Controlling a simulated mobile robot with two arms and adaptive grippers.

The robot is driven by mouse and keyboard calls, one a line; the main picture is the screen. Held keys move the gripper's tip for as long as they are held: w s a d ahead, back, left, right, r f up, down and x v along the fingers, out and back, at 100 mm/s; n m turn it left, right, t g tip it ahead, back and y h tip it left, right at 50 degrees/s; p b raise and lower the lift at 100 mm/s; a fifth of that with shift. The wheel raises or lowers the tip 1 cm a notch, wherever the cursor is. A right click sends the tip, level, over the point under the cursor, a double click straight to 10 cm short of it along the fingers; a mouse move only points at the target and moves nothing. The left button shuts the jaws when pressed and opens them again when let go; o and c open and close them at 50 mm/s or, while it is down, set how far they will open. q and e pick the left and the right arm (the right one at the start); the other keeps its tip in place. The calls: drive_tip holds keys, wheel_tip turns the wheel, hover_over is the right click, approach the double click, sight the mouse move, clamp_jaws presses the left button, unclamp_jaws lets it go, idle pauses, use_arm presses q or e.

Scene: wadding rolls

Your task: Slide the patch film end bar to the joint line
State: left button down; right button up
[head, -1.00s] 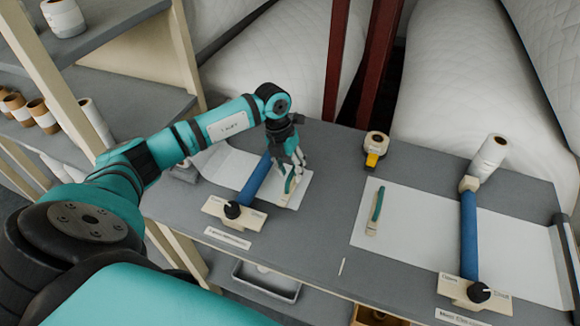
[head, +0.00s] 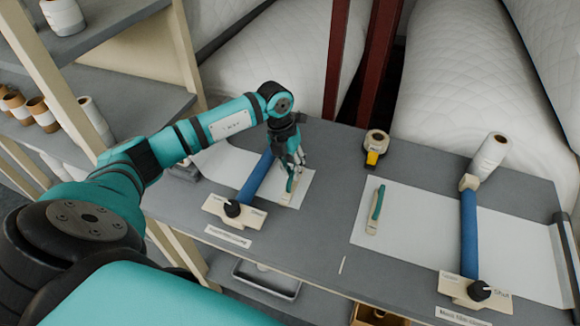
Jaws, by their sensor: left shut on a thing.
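My left gripper (head: 293,160) is over the white film sheet at the left of the bench. It is shut on a small cream end bar with a green strip (head: 289,189), just right of a blue roller (head: 256,177); its fingers hide the bar's upper end. The white patch film (head: 300,194) lies under the bar and runs beneath the roller. A second cream bar with a green strip (head: 376,211) lies on the right film sheet (head: 408,227). A short pale line (head: 343,265) marks the bench between the two sheets. My right gripper is not in view.
A tape roll with a yellow part (head: 374,148) stands at the bench's back. A second blue roller (head: 468,235) with a black knob and a white roll (head: 488,156) are at the right. Grey bench surface (head: 325,220) is clear between the sheets.

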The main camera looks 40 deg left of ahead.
use_arm(q)
drive_tip(key=w+d+b, duration=0.1)
drive_tip(key=d, duration=0.3)
drive_tip(key=w+d, duration=0.1)
drive_tip(key=d, duration=0.4)
drive_tip(key=w+d+b, duration=0.1)
drive_tip(key=d, duration=0.3)
drive_tip(key=shift+w+d+b, duration=0.15)
drive_tip(key=shift+d+b, duration=0.05)
drive_tip(key=shift+b, duration=0.15)
drive_tip(key=shift+w+d, duration=0.1)
drive_tip(key=shift+d, duration=0.45)
drive_tip(key=shift+r, duration=0.1)
drive_tip(key=c, duration=1.3)
unclamp_jaws()
drive_tip(key=shift+d, duration=0.15)
drive_tip(key=shift+c, duration=0.2)
wheel_tip(320, 180, up, 12)
drive_tip(key=a, duration=0.2)
drive_tip(key=shift+s+a, duration=0.15)
drive_tip(key=shift+s, duration=0.1)
drive_tip(key=shift+f, duration=0.2)
